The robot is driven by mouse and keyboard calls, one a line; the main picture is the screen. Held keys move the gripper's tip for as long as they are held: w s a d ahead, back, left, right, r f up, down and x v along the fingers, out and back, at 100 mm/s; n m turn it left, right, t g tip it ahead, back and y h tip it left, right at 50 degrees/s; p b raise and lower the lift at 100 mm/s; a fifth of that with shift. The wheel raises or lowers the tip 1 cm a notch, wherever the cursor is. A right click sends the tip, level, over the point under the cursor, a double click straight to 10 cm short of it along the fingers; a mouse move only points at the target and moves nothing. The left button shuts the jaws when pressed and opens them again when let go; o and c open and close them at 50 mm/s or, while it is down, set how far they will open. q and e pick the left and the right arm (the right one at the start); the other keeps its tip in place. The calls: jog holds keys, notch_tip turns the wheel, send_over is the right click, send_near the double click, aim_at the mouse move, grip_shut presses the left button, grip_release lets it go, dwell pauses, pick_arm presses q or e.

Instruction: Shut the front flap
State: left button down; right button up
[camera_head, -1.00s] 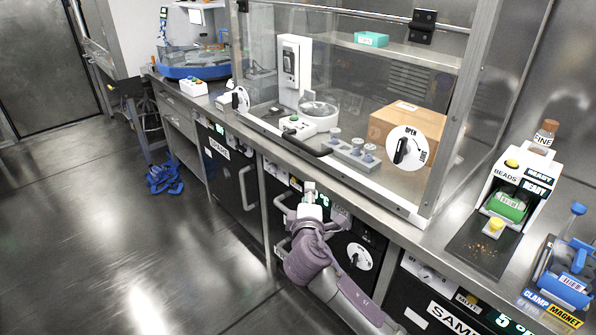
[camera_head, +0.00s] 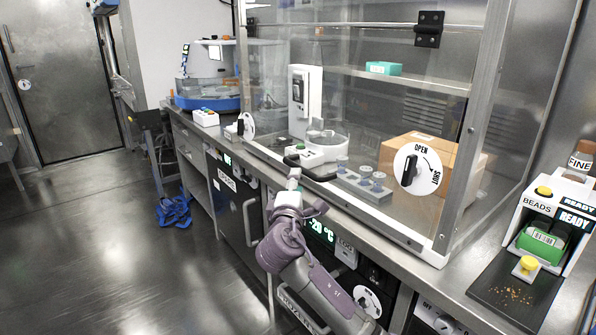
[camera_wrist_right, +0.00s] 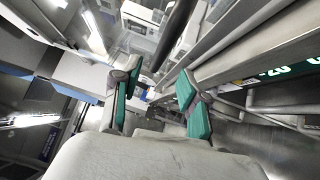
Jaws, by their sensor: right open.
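The front flap is a clear panel (camera_head: 350,110) on the front of the glass enclosure. A black bar handle (camera_head: 312,173) shows low on its front, near the bench edge. Whether the flap is fully down is hard to tell through the clear glass. My right gripper (camera_head: 292,183) is just below and left of the handle in the head view, apparently apart from it. In the right wrist view the gripper (camera_wrist_right: 160,76) is open and empty, with a dark bar (camera_wrist_right: 176,34) ahead, beyond its fingertips. My left gripper is not in view.
Inside are a balance (camera_head: 318,148), a grey vial rack (camera_head: 362,188) and a cardboard box (camera_head: 466,172). A bead machine (camera_head: 545,220) stands to the right.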

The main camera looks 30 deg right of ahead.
jog(key=x, duration=0.7)
jog(key=shift+w+d, duration=0.2)
jog(key=shift+d, duration=0.05)
jog(key=shift+w, duration=0.1)
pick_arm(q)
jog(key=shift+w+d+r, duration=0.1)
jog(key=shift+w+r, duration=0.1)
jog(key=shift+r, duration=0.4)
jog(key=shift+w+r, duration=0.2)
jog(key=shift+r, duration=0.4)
pick_arm(e)
jog(key=shift+c, duration=0.3)
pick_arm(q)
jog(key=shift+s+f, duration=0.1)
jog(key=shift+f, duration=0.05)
pick_arm(e)
grip_shut()
pick_arm(q)
jog(key=shift+b, duration=0.3)
